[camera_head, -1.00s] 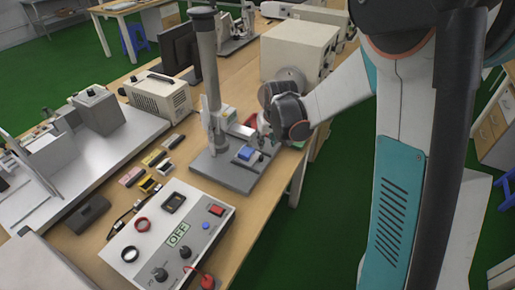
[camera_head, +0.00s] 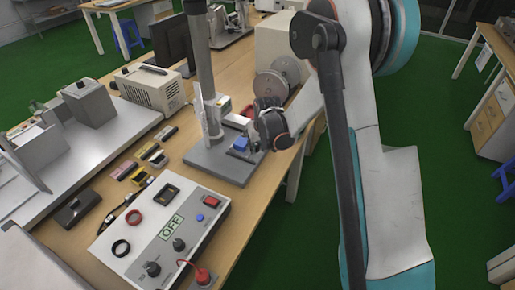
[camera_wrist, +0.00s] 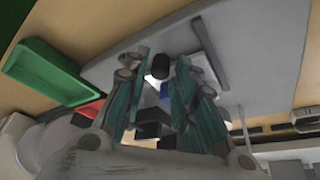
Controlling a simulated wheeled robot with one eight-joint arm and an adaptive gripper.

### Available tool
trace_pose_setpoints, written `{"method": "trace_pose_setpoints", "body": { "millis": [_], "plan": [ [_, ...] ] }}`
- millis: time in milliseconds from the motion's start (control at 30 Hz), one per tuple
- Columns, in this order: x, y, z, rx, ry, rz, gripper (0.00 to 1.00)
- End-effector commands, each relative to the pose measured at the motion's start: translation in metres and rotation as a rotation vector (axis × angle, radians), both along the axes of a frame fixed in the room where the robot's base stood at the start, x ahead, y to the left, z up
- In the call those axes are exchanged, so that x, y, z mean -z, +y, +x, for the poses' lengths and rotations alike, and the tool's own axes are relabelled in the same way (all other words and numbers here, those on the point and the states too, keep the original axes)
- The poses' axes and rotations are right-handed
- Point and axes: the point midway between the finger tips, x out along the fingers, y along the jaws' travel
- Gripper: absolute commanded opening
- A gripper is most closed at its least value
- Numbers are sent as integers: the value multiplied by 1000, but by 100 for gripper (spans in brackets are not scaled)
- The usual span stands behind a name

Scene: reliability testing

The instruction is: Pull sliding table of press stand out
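The press stand has a grey base plate (camera_head: 222,168) and an upright grey column (camera_head: 200,70) on the wooden table in the head view. A small blue block (camera_head: 241,144) sits on the plate, partly behind my gripper. My gripper is at the plate's right edge, its fingertips mostly hidden there. In the wrist view its teal fingers (camera_wrist: 157,72) are spread, with gaps beside a dark round knob (camera_wrist: 160,66) between the tips. A blue part (camera_wrist: 165,90) shows between the fingers. Contact with the knob is not clear.
A control box marked OFF (camera_head: 165,230) stands in front of the stand. Small coloured items (camera_head: 145,160) lie to its left. A green tray (camera_wrist: 42,70) and red tray (camera_wrist: 88,110) are beside my gripper in the wrist view.

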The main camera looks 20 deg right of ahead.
Motion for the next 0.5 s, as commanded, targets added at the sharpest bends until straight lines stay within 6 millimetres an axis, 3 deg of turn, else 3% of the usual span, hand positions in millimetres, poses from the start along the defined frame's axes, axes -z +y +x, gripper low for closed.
{"method": "trace_pose_setpoints", "body": {
  "millis": [367, 500],
  "plan": [
    [6, 0, 2, 0, 0, 0, 25],
    [6, 0, 2, 0, 0, 0, 0]
  ]
}}
